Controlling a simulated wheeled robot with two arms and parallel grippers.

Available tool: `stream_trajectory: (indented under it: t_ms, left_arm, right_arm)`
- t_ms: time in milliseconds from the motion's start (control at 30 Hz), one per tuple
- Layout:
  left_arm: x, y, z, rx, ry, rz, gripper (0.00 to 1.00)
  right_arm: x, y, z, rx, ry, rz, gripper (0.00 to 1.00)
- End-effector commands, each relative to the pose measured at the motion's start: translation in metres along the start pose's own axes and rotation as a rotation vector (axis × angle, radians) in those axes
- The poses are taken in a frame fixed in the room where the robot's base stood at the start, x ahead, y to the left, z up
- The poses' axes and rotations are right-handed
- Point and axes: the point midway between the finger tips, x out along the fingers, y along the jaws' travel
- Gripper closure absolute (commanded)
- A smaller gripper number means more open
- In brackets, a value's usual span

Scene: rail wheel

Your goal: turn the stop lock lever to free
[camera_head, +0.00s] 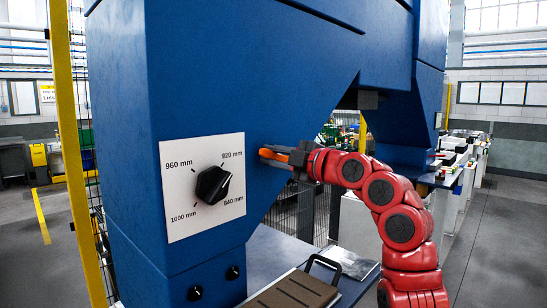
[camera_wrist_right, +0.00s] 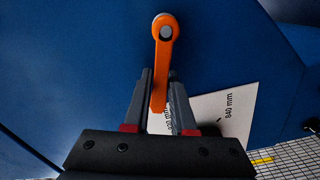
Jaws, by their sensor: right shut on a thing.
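The stop lock lever (camera_wrist_right: 163,65) is orange with a grey round pivot, mounted on the blue machine body. In the right wrist view it hangs from its pivot at the top down between my fingers. In the head view the orange lever (camera_head: 270,155) points left from my gripper, just right of the white dial plate. My right gripper (camera_wrist_right: 160,95) is shut on the lever's lower part, a finger on each side; it also shows in the head view (camera_head: 293,157). No free or locked marking is readable. My left gripper is not in view.
A white plate (camera_head: 177,222) with a black knob (camera_head: 213,185) and millimetre marks sits left of the lever. Two small black knobs are below it. A tray with a black handle (camera_head: 325,268) lies on the bench below. A yellow post (camera_head: 66,120) stands at left.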

Motion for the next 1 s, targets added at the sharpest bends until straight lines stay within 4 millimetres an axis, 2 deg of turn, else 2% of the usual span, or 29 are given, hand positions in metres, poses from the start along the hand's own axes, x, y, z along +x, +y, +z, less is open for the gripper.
stream_trajectory:
  t_ms: [200,500,1000]
  left_arm:
    - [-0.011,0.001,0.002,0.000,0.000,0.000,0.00]
    - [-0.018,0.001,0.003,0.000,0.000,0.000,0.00]
    - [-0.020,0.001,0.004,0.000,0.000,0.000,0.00]
  right_arm:
    - [0.000,-0.013,0.002,-0.171,0.001,-0.002,1.00]
    - [0.000,-0.020,0.004,-0.326,0.000,-0.002,1.00]
    - [0.001,-0.023,0.005,-0.384,0.000,-0.004,1.00]
